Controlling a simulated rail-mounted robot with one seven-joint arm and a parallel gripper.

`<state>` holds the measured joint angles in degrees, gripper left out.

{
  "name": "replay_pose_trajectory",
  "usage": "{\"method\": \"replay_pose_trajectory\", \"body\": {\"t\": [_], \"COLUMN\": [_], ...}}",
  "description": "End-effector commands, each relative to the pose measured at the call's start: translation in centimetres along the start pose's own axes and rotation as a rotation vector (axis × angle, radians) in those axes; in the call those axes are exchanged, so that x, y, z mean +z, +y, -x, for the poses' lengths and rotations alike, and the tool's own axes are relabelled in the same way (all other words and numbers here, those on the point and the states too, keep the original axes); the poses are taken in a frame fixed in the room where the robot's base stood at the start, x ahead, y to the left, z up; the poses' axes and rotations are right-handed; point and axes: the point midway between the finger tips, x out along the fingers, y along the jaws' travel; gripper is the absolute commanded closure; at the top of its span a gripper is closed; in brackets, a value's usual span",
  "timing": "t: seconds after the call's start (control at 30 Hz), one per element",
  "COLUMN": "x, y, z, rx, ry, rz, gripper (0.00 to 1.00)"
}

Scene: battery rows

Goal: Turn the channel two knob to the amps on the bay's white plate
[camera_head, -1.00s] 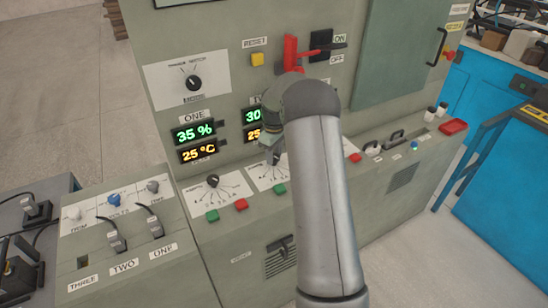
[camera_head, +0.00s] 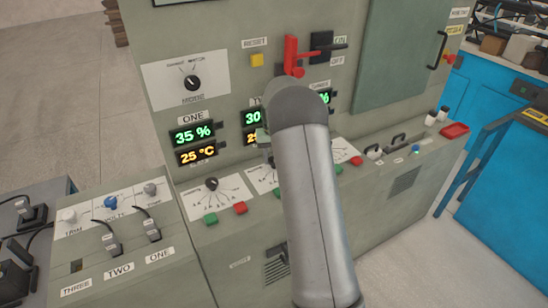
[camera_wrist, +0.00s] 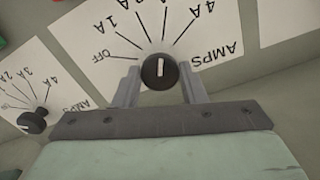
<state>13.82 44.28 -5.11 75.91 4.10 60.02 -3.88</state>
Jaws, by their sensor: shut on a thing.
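The black channel knob (camera_wrist: 160,72) sits on a white plate (camera_wrist: 215,75) marked OFF, 1A, 4A and AMPS, with labels between partly cut off. Its white mark stands nearly upright in the wrist view, close to one of the upper lines; I cannot read that line's label. My gripper (camera_wrist: 160,85) is shut on this knob, one finger on each side. In the head view my arm hides the knob and most of my gripper; part of the middle white plate (camera_head: 262,180) shows beside the arm.
A neighbouring knob (camera_wrist: 33,121) on its own plate is at the left in the wrist view. In the head view, channel one's knob (camera_head: 211,184), a green button (camera_head: 210,219) and a red button (camera_head: 240,208) are left of my arm. A red lever (camera_head: 291,55) stands above.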

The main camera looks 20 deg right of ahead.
Motion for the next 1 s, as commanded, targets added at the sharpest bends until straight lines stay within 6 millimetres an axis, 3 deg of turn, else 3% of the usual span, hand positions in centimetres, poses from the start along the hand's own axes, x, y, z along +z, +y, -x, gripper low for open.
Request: {"method": "replay_pose_trajectory", "body": {"t": [0.67,0.7,0.77,1.0], "x": [-0.11,-0.11,-0.1,-0.05], "y": [-0.01,-0.01,-0.01,0.0], "z": [0.22,0.22,0.21,0.09], "rx": [0.0,0.0,0.0,0.0], "ry": [0.005,0.005,0.005,0.002], "rz": [-0.067,-0.067,-0.067,-0.067], "gripper": [0.85,0.6,0.43,0.41]}}
